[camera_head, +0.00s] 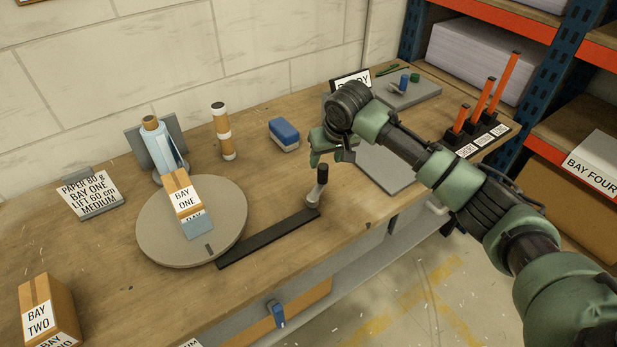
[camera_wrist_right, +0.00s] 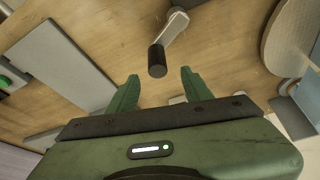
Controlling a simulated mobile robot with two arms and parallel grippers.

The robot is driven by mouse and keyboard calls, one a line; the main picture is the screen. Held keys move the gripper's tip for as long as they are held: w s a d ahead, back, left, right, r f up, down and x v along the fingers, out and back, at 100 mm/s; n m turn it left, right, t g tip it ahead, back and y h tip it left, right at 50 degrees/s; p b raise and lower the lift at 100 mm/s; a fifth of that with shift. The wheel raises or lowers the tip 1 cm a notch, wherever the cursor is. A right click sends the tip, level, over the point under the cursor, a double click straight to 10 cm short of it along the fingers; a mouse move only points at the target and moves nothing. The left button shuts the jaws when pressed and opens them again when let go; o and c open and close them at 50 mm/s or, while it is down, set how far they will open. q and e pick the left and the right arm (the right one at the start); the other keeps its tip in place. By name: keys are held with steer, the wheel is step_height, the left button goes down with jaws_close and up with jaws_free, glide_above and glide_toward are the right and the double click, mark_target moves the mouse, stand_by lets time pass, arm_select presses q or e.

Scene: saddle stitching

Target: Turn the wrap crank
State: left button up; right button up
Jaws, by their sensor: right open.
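The wrap crank is a long dark bar (camera_head: 265,238) lying from the round turntable (camera_head: 150,232) out to the right. At its outer end stands an upright handle (camera_head: 317,188) with a dark grip and a pale metal foot. My right gripper (camera_head: 328,160) is open just above the handle's top, apart from it as far as I can tell. In the right wrist view the dark grip (camera_wrist_right: 157,60) appears just beyond the gap between my open, empty fingers (camera_wrist_right: 160,88). A carton marked BAY ONE (camera_head: 182,197) sits on the turntable. My left gripper is out of view.
A blue film roll (camera_head: 158,148) on a stand and a brown-and-white roll (camera_head: 222,132) stand behind the turntable. A blue block (camera_head: 284,133) lies behind the handle. A grey plate (camera_head: 385,172) lies under my right arm. A BAY TWO carton (camera_head: 48,305) sits front left.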

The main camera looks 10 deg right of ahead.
mark_target(324, 167)
steer(key=x, duration=0.5)
steer(key=shift+w+d+f, duration=0.2)
steer(key=shift+w+f, duration=0.05)
steer(key=shift+w, duration=0.05)
steer(key=shift+w+f+p, duration=0.1)
steer(key=shift+f+p, duration=0.2)
steer(key=shift+f, duration=0.05)
steer(key=shift+w+f, duration=0.2)
steer(key=shift+f, duration=0.25)
jaws_close()
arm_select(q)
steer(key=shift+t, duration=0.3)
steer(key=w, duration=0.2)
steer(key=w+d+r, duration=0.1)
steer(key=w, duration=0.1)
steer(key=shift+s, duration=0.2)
